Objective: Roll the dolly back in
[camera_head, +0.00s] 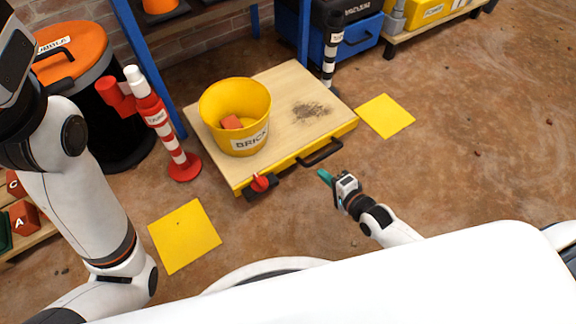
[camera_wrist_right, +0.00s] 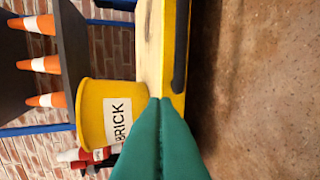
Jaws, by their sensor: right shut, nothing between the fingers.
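The dolly (camera_head: 300,85) is a low platform with a pale wooden top, a dark smudge and yellow sides. It stands askew at the front of a blue-framed rack. A black bar handle (camera_head: 320,152) is on its near side, and a red piece (camera_head: 260,183) shows at a near wheel. A yellow bucket (camera_head: 235,105) labelled BRICK stands on it with a brick inside. It also shows in the right wrist view (camera_wrist_right: 92,100). My right gripper (camera_head: 325,176) is shut and empty, just in front of the dolly near the handle, apart from it. My left gripper is out of view.
Yellow floor squares lie left (camera_head: 184,236) and right (camera_head: 385,116) of the dolly. A red-and-white post (camera_head: 165,135) stands close to its left side, a black-and-white post (camera_head: 329,60) behind. Orange cones (camera_wrist_right: 45,62) stand on a shelf. Floor at right is clear.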

